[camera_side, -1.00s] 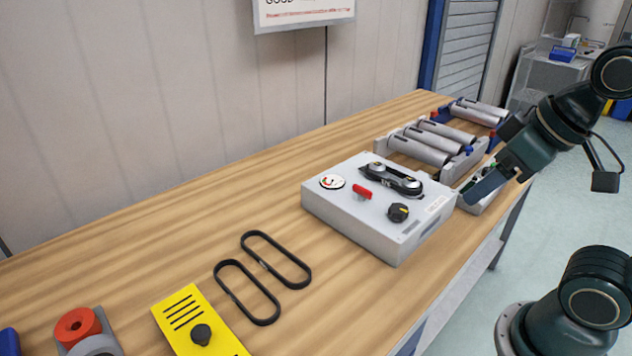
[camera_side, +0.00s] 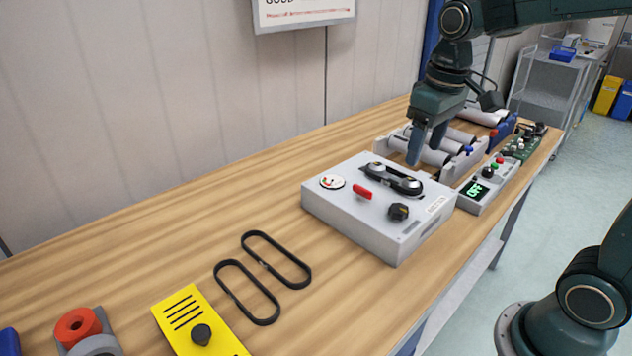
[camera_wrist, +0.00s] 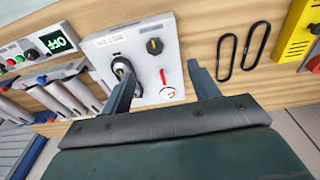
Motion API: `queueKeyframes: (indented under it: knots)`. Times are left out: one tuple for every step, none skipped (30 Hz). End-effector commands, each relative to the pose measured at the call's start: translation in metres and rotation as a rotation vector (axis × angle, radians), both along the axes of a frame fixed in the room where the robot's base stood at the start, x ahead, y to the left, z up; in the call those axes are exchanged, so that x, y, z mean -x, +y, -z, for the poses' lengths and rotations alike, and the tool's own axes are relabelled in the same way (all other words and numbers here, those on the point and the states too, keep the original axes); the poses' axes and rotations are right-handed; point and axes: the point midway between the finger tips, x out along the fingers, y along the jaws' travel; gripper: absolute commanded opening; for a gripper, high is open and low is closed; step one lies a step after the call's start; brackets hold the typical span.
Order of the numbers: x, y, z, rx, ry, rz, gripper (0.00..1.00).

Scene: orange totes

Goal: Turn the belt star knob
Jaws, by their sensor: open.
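The grey belt box (camera_side: 380,238) sits on the wooden bench, with a black belt on two pulleys (camera_side: 395,179) on its top. A black lobed knob with a yellow mark (camera_side: 398,211) is near the box's front right corner; it also shows in the wrist view (camera_wrist: 154,46). A red-handled lever (camera_side: 362,192) and a round gauge (camera_side: 332,182) are on the same top. My gripper (camera_side: 416,152) hangs above the back of the box, pointing down. In the wrist view its fingers (camera_wrist: 160,72) are apart and empty, and the knob is beyond the fingertips.
Two loose black belts (camera_side: 262,276) lie left of the box. A yellow plate with a black knob (camera_side: 182,318) is further left. A control box with an OFF display (camera_side: 478,190) and a roller rack (camera_side: 425,153) stand close on the right and behind.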

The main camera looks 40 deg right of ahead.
Motion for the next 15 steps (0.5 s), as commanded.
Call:
queueKeyframes:
  knots:
    - [-0.009,-0.004,0.005,-0.002,0.025,0.001,0.61]
    - [-0.013,-0.006,0.007,-0.004,0.036,0.001,0.61]
    - [-0.019,-0.008,0.009,-0.005,0.051,0.001,0.61]
    - [-0.022,-0.01,0.012,-0.007,0.063,0.001,0.61]
    - [-0.026,-0.012,0.013,-0.008,0.071,0.001,0.61]
    - [-0.029,-0.014,0.016,-0.009,0.083,0.001,0.61]
    - [-0.032,-0.015,0.018,-0.01,0.09,0.001,0.61]
    - [-0.034,-0.016,0.019,-0.011,0.096,0.001,0.61]
    - [-0.037,-0.017,0.021,-0.013,0.103,0.0,0.61]
    - [-0.038,-0.018,0.022,-0.013,0.108,0.0,0.61]
    - [-0.039,-0.019,0.023,-0.014,0.112,0.0,0.61]
    - [-0.041,-0.019,0.023,-0.015,0.115,0.0,0.61]
    - [-0.041,-0.02,0.024,-0.015,0.116,0.0,0.61]
    - [-0.042,-0.02,0.024,-0.015,0.117,-0.001,0.61]
    - [-0.042,-0.02,0.024,-0.015,0.118,-0.001,0.61]
